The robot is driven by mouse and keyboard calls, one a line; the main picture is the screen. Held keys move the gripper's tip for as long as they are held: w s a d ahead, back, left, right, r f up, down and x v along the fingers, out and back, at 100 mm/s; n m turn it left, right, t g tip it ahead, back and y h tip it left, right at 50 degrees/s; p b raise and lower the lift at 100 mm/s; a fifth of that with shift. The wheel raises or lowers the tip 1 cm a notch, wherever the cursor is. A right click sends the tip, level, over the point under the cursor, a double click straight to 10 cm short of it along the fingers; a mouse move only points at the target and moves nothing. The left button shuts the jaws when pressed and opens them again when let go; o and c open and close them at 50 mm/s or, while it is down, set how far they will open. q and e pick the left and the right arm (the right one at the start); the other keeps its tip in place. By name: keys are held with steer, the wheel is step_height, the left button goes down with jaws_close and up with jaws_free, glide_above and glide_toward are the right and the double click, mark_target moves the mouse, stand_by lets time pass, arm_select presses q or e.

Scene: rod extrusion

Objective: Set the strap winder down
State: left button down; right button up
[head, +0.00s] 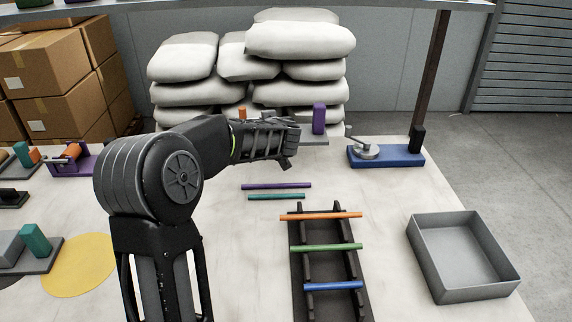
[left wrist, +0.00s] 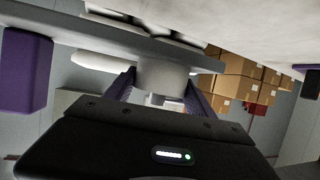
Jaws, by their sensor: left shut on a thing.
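I take the strap winder to be the piece with a grey plate (head: 316,141) and an upright purple block (head: 319,118), at the table's far side before the sacks. My left gripper (head: 292,142) is at its left and hides much of it. In the left wrist view, which is upside down, the purple block (left wrist: 24,70) and the plate's edge (left wrist: 110,37) show. There my left gripper (left wrist: 160,98) is shut on the winder's pale round part (left wrist: 163,76). I cannot tell whether the plate touches the table. My right gripper is not in view.
A blue base with a grey disc (head: 385,155) stands right of the winder. Purple (head: 276,186) and teal rods (head: 276,197) lie nearer. A dark rack (head: 330,270) holds orange, green and blue rods. A grey tray (head: 462,256) is at right. Sacks (head: 250,66) are stacked behind.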

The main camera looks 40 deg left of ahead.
arm_select(q)
steer(key=shift+f+b, duration=1.05)
steer(key=shift+f, duration=1.35)
steer(key=shift+f+b, duration=1.05)
steer(key=shift+f, duration=1.45)
steer(key=shift+f, duration=0.15)
steer(key=shift+c, duration=1.6)
jaws_free()
